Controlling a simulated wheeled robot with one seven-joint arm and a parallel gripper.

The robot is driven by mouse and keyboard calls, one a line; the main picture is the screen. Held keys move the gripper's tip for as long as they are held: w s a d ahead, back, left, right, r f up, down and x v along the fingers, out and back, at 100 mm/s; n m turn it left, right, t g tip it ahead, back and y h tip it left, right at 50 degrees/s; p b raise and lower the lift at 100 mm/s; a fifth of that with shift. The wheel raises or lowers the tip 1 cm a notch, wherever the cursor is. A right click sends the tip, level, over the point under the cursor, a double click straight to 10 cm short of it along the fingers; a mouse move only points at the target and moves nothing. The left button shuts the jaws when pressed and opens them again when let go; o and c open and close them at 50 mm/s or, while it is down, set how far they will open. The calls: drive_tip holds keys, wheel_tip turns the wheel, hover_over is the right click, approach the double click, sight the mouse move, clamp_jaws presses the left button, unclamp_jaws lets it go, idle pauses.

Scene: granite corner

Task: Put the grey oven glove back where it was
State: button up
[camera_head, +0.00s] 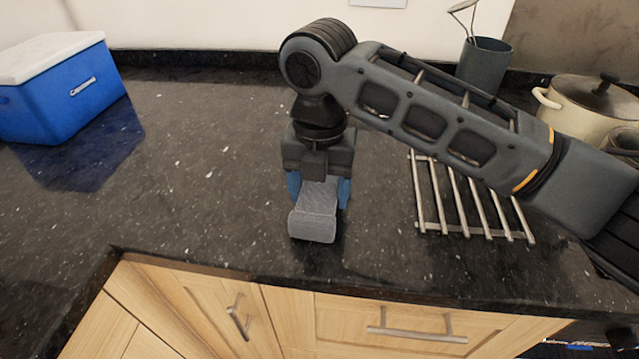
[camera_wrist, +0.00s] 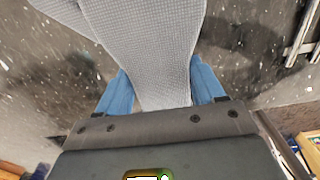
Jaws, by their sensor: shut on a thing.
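The grey oven glove (camera_head: 314,222) is a textured cloth mitt. My gripper (camera_head: 319,190) points down over the dark granite counter, its blue fingers on either side of the glove. It is shut on the glove, which hangs below and in front of the fingers in the head view. In the wrist view the glove (camera_wrist: 145,45) fills the upper middle between the two blue fingers (camera_wrist: 155,90). A dark shadow lies on the counter beneath it. I cannot tell whether its lower end touches the counter.
A metal rack (camera_head: 470,200) lies on the counter to the right. A blue cool box (camera_head: 62,95) stands at the left. A cream pot (camera_head: 585,115) and a grey utensil holder (camera_head: 484,65) stand behind at right. The granite counter (camera_head: 200,170) left of my gripper is clear.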

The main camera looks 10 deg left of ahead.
drive_tip(key=o, duration=1.4)
drive_tip(key=shift+c, duration=0.2)
drive_tip(key=shift+o, duration=0.2)
drive_tip(key=shift+r, duration=0.15)
drive_tip(key=shift+r+p, duration=3.7)
drive_tip(key=shift+r, duration=0.75)
drive_tip(key=shift+f, duration=0.1)
